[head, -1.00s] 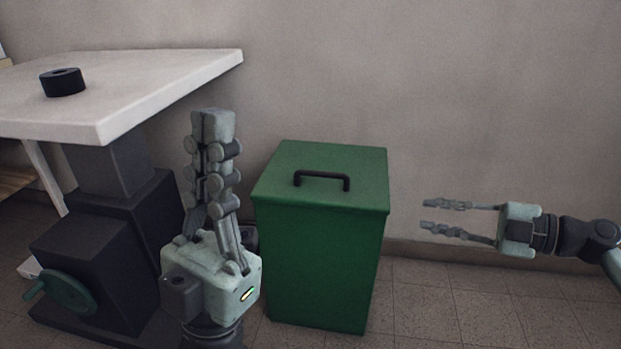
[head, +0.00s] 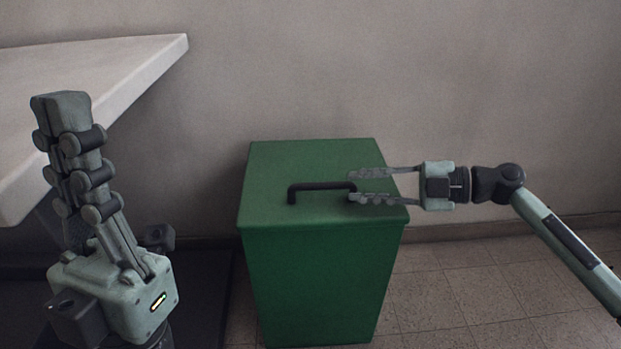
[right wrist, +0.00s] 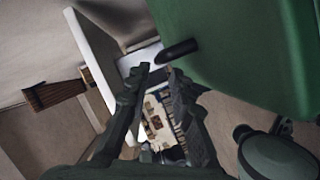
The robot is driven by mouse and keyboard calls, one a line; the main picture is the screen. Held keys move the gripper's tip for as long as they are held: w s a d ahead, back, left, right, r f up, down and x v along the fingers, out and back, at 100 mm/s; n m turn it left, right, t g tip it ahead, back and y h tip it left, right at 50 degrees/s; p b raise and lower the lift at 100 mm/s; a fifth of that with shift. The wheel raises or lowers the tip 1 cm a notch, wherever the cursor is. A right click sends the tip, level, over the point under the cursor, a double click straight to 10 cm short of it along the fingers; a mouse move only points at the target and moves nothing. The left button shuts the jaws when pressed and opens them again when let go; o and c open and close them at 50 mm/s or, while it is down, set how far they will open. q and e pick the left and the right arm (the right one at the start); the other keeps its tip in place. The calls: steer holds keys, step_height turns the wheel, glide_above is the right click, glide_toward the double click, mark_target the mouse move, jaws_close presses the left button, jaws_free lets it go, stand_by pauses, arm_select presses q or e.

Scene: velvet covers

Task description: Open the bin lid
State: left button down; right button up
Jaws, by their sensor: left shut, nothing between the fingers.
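The green bin (head: 318,285) stands on the floor with its lid (head: 290,165) closed. A black bar handle (head: 318,186) is on the lid; it also shows in the right wrist view (right wrist: 178,50). My right gripper (head: 350,185) comes over the lid from the right, open, with its fingertips at the right end of the handle. In the right wrist view the handle lies just beyond the fingertips (right wrist: 158,70). I cannot tell whether they touch it. My left gripper (head: 60,98) is shut and empty, pointing up, left of the bin.
A pale tabletop (head: 130,75) reaches in from the left, behind my left gripper. A plain wall (head: 450,80) stands behind the bin. Tiled floor (head: 440,290) is free to the right of the bin.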

mark_target(333, 186)
steer(key=x, duration=0.7)
steer(key=shift+w+a, duration=0.15)
steer(key=shift+a, duration=0.15)
steer(key=shift+f, duration=0.1)
steer(key=shift+c, duration=0.2)
jaws_close()
